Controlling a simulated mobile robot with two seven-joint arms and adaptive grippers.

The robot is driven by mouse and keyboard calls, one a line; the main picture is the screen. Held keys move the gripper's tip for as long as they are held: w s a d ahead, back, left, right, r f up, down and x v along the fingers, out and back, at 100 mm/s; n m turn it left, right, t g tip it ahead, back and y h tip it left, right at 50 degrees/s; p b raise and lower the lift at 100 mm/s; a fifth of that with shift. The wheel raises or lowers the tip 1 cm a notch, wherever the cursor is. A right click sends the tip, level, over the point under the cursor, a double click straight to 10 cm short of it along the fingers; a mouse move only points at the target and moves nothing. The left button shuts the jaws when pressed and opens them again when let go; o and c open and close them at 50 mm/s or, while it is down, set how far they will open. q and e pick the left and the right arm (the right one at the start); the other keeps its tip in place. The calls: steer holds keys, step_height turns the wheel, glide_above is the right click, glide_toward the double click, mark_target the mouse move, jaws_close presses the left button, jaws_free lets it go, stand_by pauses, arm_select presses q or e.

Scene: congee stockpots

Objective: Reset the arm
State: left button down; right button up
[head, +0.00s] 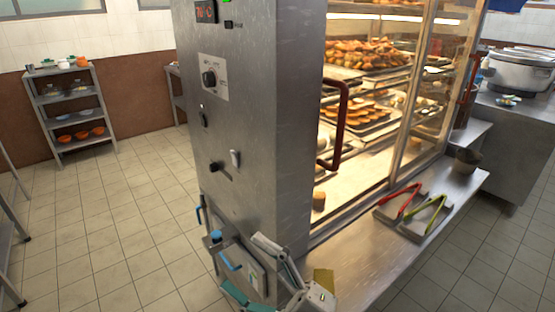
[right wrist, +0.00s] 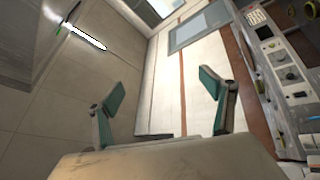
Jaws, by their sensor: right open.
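My right gripper (head: 241,263) is low in the head view, in front of the base of the steel control column of the warming cabinet. Its two teal-padded fingers are spread apart with nothing held between them. In the right wrist view the same gripper (right wrist: 163,90) shows its fingers wide apart and empty, with wall and ceiling behind them. My left gripper is in neither view.
The glass warming cabinet (head: 398,100) with food trays has a red-brown door handle (head: 338,125). Red tongs (head: 402,203) and green tongs (head: 432,212) lie on its steel ledge (head: 385,262). A shelf (head: 75,110) stands back left. Tiled floor (head: 130,220) is open on the left.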

steer(key=w+d+f+m+t+h+p, duration=0.15)
steer(key=d+f+m+t+h, duration=0.35)
steer(key=d+f+m+h, duration=0.95)
steer(key=s+d+f+m+g, duration=0.1)
steer(key=s+d+f+m, duration=0.1)
steer(key=s+d+f, duration=0.2)
steer(key=s+d+f+m+g+h, duration=0.1)
steer(key=s+d+f+m+g, duration=0.1)
steer(key=f, duration=0.7)
steer(key=s+d+f+m+g+h, duration=0.1)
steer(key=s+d+f+m+g, duration=0.1)
steer(key=s+d+f, duration=0.3)
steer(key=shift+s+d+f+m, duration=0.3)
steer(key=shift+s+f+m, duration=0.05)
steer(key=shift+s+f, duration=0.3)
steer(key=shift+h, duration=0.25)
